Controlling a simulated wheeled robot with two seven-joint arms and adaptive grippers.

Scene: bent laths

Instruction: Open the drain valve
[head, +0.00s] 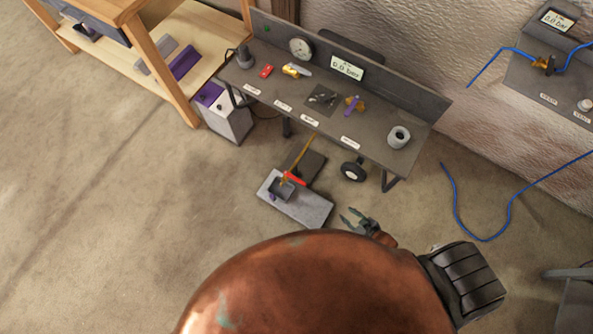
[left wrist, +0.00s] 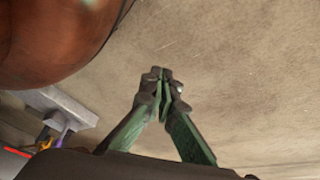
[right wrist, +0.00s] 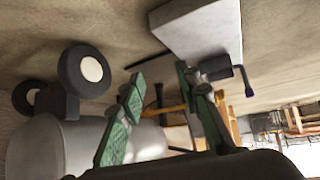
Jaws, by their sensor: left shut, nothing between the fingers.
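The drain valve's red lever (head: 294,178) sits at the end of a yellow pipe (head: 300,155), low beside the bench and above a pale grey block (head: 300,208). The red lever also shows at the edge of the left wrist view (left wrist: 14,152). My right gripper (head: 353,218) is open, low over the floor to the right of the block, apart from the lever. In the right wrist view its green fingers (right wrist: 160,88) are spread with nothing held. My left gripper (left wrist: 162,82) is shut and empty over bare floor; it is hidden in the head view.
A grey bench (head: 270,85) carries a gauge (head: 300,48), a display (head: 346,67) and a grey cup (head: 399,137). A wheel (head: 353,171) stands under it. A blue hose (head: 480,238) lies on the floor at right. The left floor is clear. My copper-coloured body fills the bottom.

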